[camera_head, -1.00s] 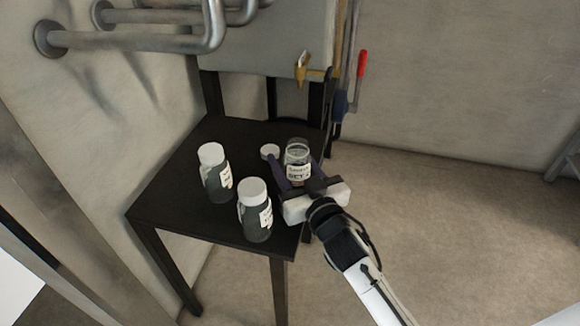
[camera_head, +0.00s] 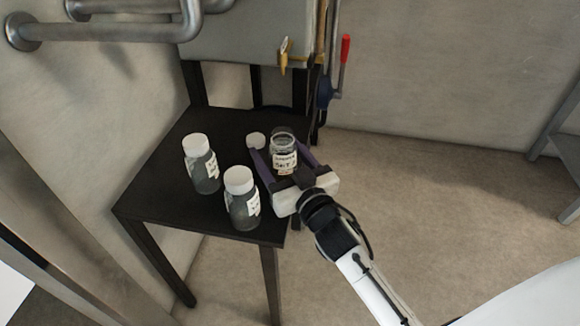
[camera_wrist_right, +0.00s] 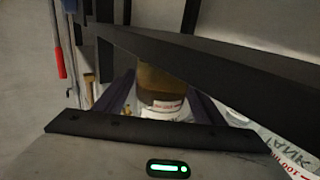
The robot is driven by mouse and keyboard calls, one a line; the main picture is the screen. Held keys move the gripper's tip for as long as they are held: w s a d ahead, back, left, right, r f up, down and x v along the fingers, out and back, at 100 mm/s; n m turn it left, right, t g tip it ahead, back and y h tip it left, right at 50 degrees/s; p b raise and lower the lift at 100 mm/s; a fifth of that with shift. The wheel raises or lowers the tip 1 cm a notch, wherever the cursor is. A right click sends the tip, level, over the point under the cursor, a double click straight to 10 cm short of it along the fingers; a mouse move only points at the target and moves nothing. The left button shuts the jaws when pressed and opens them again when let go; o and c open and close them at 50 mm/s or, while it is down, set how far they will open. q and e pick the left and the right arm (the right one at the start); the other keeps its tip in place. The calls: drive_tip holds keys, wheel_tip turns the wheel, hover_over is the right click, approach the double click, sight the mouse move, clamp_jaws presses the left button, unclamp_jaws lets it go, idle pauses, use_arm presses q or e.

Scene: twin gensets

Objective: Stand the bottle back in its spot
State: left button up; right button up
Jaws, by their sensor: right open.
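The uncapped clear bottle (camera_head: 284,153) with a white label stands upright on the black table (camera_head: 160,196), near its right edge. A loose white cap (camera_head: 256,140) lies on the table to its left. My right gripper (camera_head: 282,160) is open, with one dark purple finger on each side of the bottle. In the right wrist view the bottle (camera_wrist_right: 160,88) shows between the spread fingers, with brownish contents and part of its label visible. I cannot tell whether either finger touches it. My left gripper is not in view.
Two white-capped dark bottles, one at the left (camera_head: 201,165) and one nearer (camera_head: 241,199), stand on the table close to my right gripper. Pipes (camera_head: 120,32) and a red-handled lever (camera_head: 345,50) are behind. Open floor lies to the right.

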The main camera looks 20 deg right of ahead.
sight(289, 170)
drive_tip(key=s, duration=0.3)
drive_tip(key=s+p, duration=0.1)
drive_tip(key=s, duration=0.5)
drive_tip(key=shift+s+d, duration=0.3)
drive_tip(key=shift+s, duration=0.05)
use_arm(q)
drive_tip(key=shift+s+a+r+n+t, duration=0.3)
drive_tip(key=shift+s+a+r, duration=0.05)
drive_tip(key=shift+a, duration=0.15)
use_arm(e)
drive_tip(key=shift+s, duration=0.65)
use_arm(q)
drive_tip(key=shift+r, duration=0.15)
